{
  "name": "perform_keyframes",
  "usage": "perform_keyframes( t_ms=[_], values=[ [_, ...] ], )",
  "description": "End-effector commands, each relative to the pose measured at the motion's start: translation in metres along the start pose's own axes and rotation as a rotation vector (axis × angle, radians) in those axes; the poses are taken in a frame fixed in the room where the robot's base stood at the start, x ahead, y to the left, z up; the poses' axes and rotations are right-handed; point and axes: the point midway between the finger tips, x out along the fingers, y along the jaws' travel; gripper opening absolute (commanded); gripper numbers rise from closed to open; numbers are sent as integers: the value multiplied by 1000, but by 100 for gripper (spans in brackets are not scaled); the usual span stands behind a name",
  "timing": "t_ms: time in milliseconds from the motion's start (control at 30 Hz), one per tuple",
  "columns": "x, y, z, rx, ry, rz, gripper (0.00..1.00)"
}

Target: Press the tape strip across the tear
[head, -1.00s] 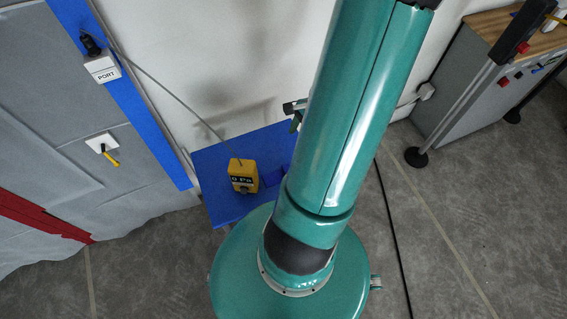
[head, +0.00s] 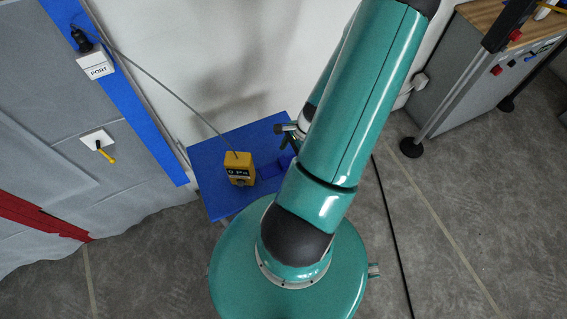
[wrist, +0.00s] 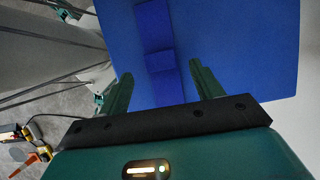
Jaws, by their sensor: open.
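My gripper (wrist: 161,70) is open in the wrist view, with its two teal fingers apart and nothing between their tips that I can see being held. A small blue piece (wrist: 160,62) lies beyond and between the fingers, on the blue tabletop (wrist: 235,45); I cannot tell if it is the tape strip. In the head view a blue piece (head: 286,163) shows on the tabletop (head: 212,198), partly behind my arm. Part of my gripper (head: 288,128) shows past the arm there. A red strip (head: 42,216) runs across the grey sheeting at left. No tear is clearly visible.
A yellow gauge box (head: 239,168) reading "0 Pa" stands on the tabletop, with a hose up to a white PORT box (head: 96,67). A white plate with a yellow handle (head: 100,143) is on the sheeting. A workbench (head: 475,75) stands at right. A black cable crosses the floor.

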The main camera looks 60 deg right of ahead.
Motion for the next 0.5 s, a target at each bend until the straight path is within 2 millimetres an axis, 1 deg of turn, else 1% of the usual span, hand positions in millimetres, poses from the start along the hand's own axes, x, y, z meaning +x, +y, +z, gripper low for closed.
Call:
perform_keyframes(
  t_ms=[33,100,200,300,500],
  values=[
    [9,0,2,1,-5,3,65],
    [20,-1,3,-1,-4,3,65],
    [31,-1,2,1,-3,2,65],
    [37,-1,2,1,-2,1,65],
    [38,-1,2,0,0,0,65]
  ],
)
